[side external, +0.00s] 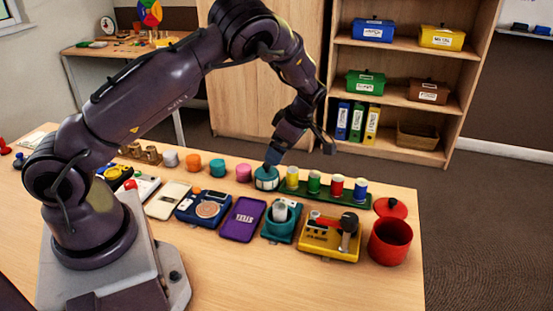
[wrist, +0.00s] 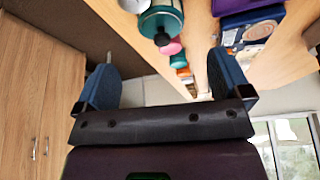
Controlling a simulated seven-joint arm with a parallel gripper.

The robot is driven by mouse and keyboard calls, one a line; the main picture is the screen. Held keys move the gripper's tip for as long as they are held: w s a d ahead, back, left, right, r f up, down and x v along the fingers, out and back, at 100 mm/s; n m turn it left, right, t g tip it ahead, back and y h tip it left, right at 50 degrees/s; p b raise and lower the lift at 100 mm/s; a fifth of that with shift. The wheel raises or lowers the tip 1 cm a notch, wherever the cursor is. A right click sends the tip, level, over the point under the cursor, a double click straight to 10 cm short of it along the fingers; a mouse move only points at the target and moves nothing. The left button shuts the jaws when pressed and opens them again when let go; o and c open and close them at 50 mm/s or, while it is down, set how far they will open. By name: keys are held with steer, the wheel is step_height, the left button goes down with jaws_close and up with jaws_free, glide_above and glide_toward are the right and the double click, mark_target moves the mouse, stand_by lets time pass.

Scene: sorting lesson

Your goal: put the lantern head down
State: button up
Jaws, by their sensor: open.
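The lantern head (side external: 267,182) is a short teal cylinder with a pale band. It stands on the table at the left end of the green rack. In the wrist view the lantern head (wrist: 160,20) shows at the top edge, with a dark knob facing my gripper. My gripper (side external: 271,165) is just above it. In the wrist view my gripper (wrist: 160,62) has its blue fingers wide apart with nothing between them. Whether a finger touches the knob, I cannot tell. A teal base (side external: 282,232) with a grey cylinder stands nearer the front.
A green rack (side external: 325,195) with several coloured spools is close on the right. A pink piece (side external: 244,173) is close on the left. A yellow box (side external: 330,240), a purple case (side external: 242,219) and a red pot (side external: 390,243) stand in front. The front table strip is clear.

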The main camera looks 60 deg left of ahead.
steer(key=s+d+r+m+t+h, duration=0.1)
steer(key=s+d+r+m, duration=0.25)
steer(key=r, duration=0.25)
steer(key=s+d+r+m+t+h, duration=0.2)
steer(key=d+r+m, duration=0.15)
steer(key=r, duration=0.25)
steer(key=s+d+r+m+t+h, duration=0.1)
steer(key=s+d+r+m, duration=0.15)
steer(key=r+m, duration=0.3)
steer(key=s+d+r+m+t, duration=0.2)
steer(key=s+r+m, duration=0.1)
steer(key=s+m, duration=0.3)
steer(key=s+d+r+m+t, duration=0.2)
steer(key=s+d+r+m, duration=0.1)
steer(key=s+m, duration=0.3)
steer(key=shift+s+d+r, duration=0.15)
steer(key=shift+s+d, duration=0.05)
steer(key=shift+s, duration=1)
